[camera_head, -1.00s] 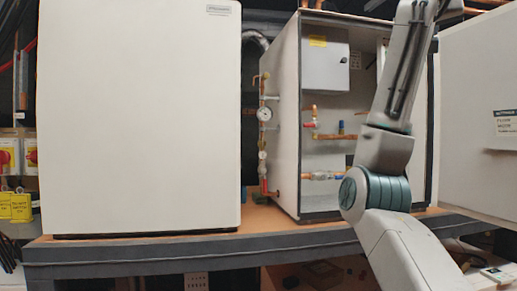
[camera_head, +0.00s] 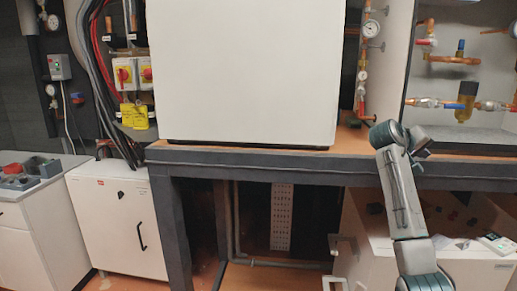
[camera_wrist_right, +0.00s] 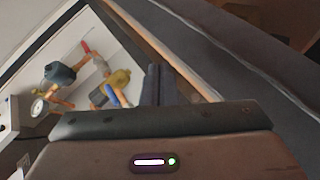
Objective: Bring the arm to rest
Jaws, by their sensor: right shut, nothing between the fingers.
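My right arm (camera_head: 405,195) rises from the lower right of the head view, in front of the bench, and bends at a teal joint near the bench edge. My right gripper is mostly hidden behind the arm there. In the right wrist view its two dark fingers (camera_wrist_right: 158,78) lie together, shut and empty. Beyond them are the open cabinet's pipes and brass fittings (camera_wrist_right: 110,90), apart from the fingers as far as I can tell. My left gripper is not in view.
A closed white cabinet (camera_head: 245,70) and an open cabinet with pipework (camera_head: 455,130) stand on the bench (camera_head: 260,160). A low white cupboard (camera_head: 115,225) stands left.

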